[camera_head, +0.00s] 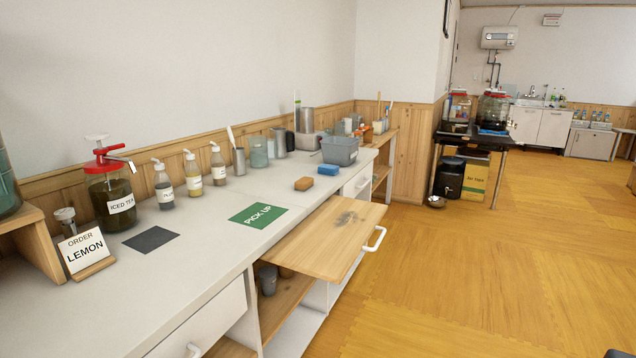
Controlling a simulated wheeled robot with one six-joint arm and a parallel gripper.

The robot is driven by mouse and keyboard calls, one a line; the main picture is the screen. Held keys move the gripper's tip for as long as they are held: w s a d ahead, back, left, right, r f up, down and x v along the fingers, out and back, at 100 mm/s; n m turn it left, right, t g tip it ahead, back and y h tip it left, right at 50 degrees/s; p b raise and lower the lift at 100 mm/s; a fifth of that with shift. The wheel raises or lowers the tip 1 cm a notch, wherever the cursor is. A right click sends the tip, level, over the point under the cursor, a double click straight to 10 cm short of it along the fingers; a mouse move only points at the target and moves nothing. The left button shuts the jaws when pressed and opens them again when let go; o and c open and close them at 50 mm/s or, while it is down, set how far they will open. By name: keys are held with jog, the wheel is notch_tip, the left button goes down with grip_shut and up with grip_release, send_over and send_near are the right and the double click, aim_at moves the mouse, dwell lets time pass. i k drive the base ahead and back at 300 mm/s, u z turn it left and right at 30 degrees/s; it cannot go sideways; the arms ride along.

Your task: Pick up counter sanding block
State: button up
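A small orange-brown block (303,184), which looks like the sanding block, lies flat on the white counter (215,262). It is near the counter's front edge, to the right of and behind the green PICK UP mat (257,215). A blue block (328,169), perhaps a sponge, lies just behind it to the right, with a narrow gap. Nothing covers the orange-brown block. My gripper is not in view.
A grey bin (340,151) stands behind the blocks. A wooden board (312,244) with a white handle juts out from the counter front. Bottles and a red-lidded iced tea jar (112,206) line the wall.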

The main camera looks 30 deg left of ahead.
aim_at(305, 183)
jog(key=z, duration=0.1)
jog(key=i, duration=1.65)
jog(key=u, duration=0.45)
jog(key=i, duration=1.35)
jog(key=u, duration=1.65)
jog(key=i, duration=0.85)
jog(key=u, duration=0.65)
